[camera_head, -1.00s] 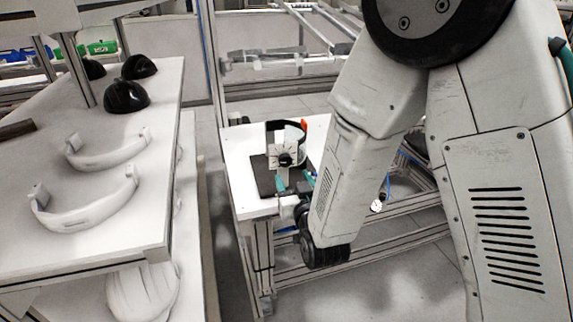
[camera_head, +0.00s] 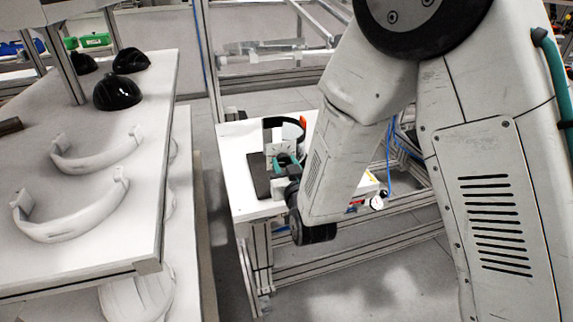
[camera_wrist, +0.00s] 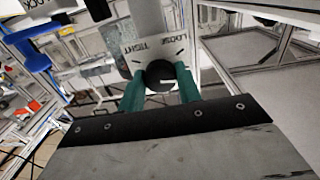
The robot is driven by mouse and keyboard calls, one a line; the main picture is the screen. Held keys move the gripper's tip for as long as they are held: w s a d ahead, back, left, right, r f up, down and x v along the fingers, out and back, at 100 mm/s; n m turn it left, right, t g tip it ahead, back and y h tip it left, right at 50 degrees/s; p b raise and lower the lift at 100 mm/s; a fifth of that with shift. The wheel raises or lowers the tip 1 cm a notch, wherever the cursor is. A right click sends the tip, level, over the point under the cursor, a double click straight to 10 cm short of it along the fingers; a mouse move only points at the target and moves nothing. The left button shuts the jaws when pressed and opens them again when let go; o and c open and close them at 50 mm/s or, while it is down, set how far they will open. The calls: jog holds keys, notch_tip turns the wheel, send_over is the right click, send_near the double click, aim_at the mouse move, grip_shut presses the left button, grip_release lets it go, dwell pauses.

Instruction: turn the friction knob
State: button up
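The friction knob (camera_wrist: 160,74) is round and black with a pale mark. It sits on a pale plate (camera_wrist: 150,48) lettered TIGHT and LOOSE. My gripper (camera_wrist: 160,84) has teal fingers, one on each side of the knob in the wrist view. The fingers are apart; whether they touch the knob cannot be made out. In the head view my gripper (camera_head: 286,162) is in front of the plate and hides the knob. A dark band with an orange-red part (camera_head: 302,122) curves behind the plate.
The fixture stands on a white table (camera_head: 236,165) with a dark base under it. At left a white bench (camera_head: 120,215) holds pale curved bands (camera_head: 70,215) and black domed shells (camera_head: 117,92).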

jog(key=shift+m, duration=0.3)
jog(key=m, duration=0.3)
jog(key=shift+a, duration=0.1)
jog(key=shift+m, duration=2)
jog(key=o, duration=1)
jog(key=shift+s, duration=0.15)
